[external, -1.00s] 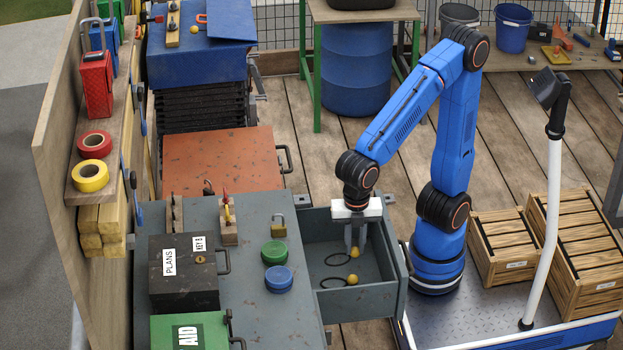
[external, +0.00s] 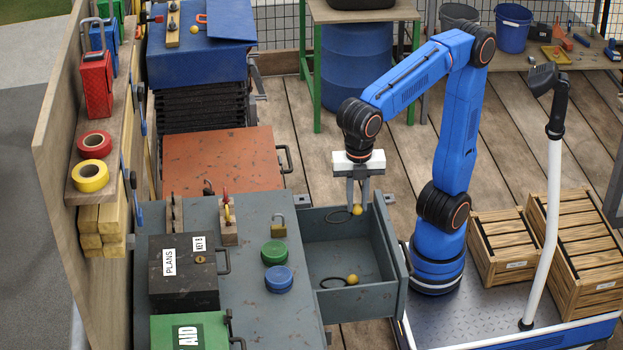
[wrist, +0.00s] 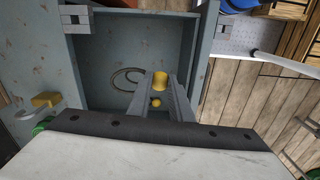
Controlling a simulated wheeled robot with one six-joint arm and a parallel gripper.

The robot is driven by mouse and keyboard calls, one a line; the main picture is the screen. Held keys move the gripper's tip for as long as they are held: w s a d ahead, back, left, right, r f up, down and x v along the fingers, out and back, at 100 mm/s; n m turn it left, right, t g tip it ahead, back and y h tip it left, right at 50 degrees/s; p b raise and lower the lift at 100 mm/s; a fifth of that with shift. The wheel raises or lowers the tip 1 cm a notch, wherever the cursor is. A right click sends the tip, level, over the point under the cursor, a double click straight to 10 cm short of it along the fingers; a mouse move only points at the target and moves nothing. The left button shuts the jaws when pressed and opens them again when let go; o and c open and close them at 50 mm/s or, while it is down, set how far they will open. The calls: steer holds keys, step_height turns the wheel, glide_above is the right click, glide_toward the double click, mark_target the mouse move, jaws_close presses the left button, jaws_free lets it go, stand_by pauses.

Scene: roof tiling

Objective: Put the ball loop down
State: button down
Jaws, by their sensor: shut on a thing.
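My gripper (external: 358,206) points down above the open grey drawer (external: 393,240), near its far end. It is shut on a ball loop, a yellow ball (external: 358,211) with a thin dark loop (external: 338,217) hanging out to the left. The held ball also shows between the fingertips in the wrist view (wrist: 160,80). A second ball loop, with a yellow ball (external: 352,279) and dark loop (external: 331,284), lies on the drawer floor near its front side in the external view. The drawer also shows in the wrist view (wrist: 92,72).
The grey cabinet top (external: 240,285) left of the drawer carries a yellow padlock (external: 278,228), a green lid (external: 274,252), a blue lid (external: 279,278) and a black box (external: 183,272). An orange-red cabinet (external: 220,160) stands behind. The drawer's middle floor is clear.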

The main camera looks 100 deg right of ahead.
steer(key=r, duration=0.1)
steer(key=w+r, duration=0.1)
steer(key=r, duration=0.1)
steer(key=shift+d+r, duration=0.15)
steer(key=shift+d, duration=0.05)
steer(key=w+d+m, duration=0.1)
steer(key=w+d, duration=0.1)
steer(key=w, duration=0.1)
steer(key=w+d+m, duration=0.2)
steer(key=w, duration=0.2)
steer(key=w+d+m, duration=0.1)
steer(key=w+d, duration=0.1)
steer(key=w, duration=0.1)
steer(key=shift+w+d+r+m, duration=0.15)
steer(key=shift+r+m, duration=0.15)
steer(key=shift+m, duration=0.1)
steer(key=w+d+m, duration=0.5)
steer(key=w+d, duration=0.6)
steer(key=d, duration=0.1)
steer(key=m, duration=1)
glide_above(233, 169)
step_height(233, 169, down, 20)
steer(key=shift+f, duration=0.2)
steer(key=shift+w+f, duration=0.1)
steer(key=shift+f, duration=2.2)
